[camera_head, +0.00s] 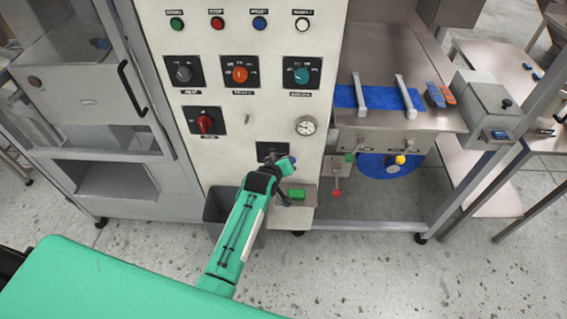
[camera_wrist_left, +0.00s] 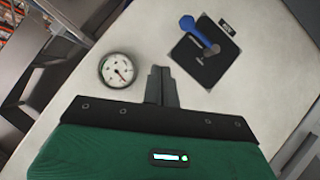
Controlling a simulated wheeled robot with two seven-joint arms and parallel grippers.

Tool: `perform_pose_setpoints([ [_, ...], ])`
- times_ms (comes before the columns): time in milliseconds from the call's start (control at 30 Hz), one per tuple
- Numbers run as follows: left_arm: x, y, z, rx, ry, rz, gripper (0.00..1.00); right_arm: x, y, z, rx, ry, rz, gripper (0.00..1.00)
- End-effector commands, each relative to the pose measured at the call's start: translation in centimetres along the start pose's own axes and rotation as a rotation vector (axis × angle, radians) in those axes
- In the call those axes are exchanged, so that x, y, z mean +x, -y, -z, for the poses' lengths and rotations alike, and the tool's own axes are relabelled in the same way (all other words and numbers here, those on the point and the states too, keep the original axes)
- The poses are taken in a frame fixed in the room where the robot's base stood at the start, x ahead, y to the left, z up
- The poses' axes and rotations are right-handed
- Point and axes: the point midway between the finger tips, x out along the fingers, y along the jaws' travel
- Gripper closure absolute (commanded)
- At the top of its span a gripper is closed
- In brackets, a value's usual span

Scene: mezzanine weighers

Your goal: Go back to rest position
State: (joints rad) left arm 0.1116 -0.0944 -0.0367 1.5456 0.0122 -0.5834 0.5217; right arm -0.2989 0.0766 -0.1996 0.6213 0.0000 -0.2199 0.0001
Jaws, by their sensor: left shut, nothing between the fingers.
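My left gripper (camera_head: 277,168) is at the end of the green arm, in front of the lower part of the white control panel (camera_head: 245,120). In the left wrist view its two dark fingers (camera_wrist_left: 161,75) are closed together with nothing between them. Ahead of them is a black square plate (camera_wrist_left: 212,66) with a blue lever handle (camera_wrist_left: 192,28). In the head view the gripper partly covers this plate (camera_head: 268,148). A round dial gauge (camera_wrist_left: 117,70) is left of the fingers in the wrist view. My right gripper is not in view.
A green block (camera_head: 296,193) sits on a small ledge below the panel. A grey bin (camera_head: 218,205) stands on the floor behind my arm. A steel bench with a blue mat (camera_head: 376,97) is on the right. The speckled floor (camera_head: 370,265) in front is clear.

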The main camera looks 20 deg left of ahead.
Motion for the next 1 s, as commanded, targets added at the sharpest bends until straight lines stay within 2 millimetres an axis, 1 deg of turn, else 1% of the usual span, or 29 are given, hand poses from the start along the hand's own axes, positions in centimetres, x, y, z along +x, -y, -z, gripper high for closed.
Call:
perform_pose_setpoints([
  [100,-0.6,-0.1,0.0,0.000,0.000,0.000,1.00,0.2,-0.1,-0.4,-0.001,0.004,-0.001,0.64],
  [233,-0.9,-0.2,0.0,0.000,0.000,0.000,1.00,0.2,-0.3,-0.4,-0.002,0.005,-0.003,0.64],
  [700,-0.9,-0.2,0.0,0.000,0.000,0.000,1.00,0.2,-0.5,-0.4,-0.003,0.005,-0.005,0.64],
  [767,-0.8,0.0,-0.2,0.002,0.004,0.002,1.00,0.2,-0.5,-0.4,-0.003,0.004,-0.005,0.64],
  [867,-0.5,1.2,-2.2,0.022,0.031,0.018,1.00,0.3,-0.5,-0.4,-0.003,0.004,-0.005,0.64],
  [967,0.1,4.0,-6.5,0.070,0.091,0.050,1.00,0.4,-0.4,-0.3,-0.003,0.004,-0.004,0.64],
  [1000,0.3,5.5,-8.9,0.095,0.124,0.066,1.00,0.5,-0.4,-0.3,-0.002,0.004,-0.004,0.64],
])
